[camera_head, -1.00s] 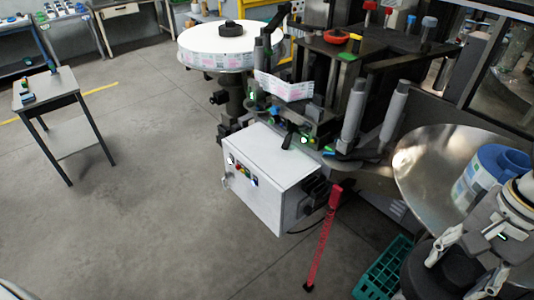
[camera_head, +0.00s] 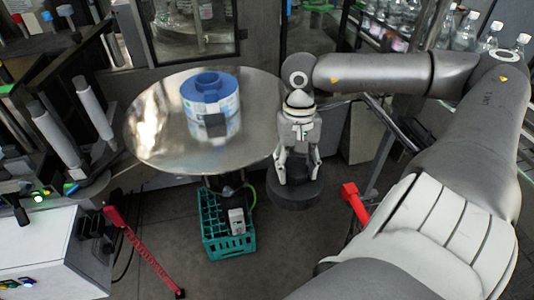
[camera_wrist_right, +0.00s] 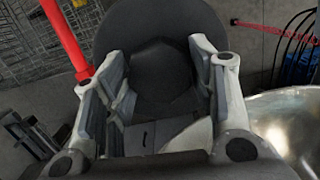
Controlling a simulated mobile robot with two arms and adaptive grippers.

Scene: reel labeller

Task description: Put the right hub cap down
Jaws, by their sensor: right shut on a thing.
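The right hub cap (camera_head: 296,194) is a dark round disc with a raised middle. My right gripper (camera_head: 298,178) points down and is shut on it, holding it just right of the shiny round plate (camera_head: 150,150). A blue-cored label roll (camera_head: 212,98) sits on that plate, with nothing on top of its core. In the right wrist view the hub cap (camera_wrist_right: 155,25) shows as a wide dark disc at the fingertips, its middle between the fingers of the gripper (camera_wrist_right: 160,95). My left gripper is not in view.
A teal crate (camera_head: 228,246) with a small white box (camera_head: 237,221) stands on the floor below the plate. A red post (camera_head: 356,204) stands right of the hub cap. The machine's grey rollers (camera_head: 60,140) and a white cabinet (camera_head: 40,255) are at left. Bottles (camera_head: 465,32) stand at back right.

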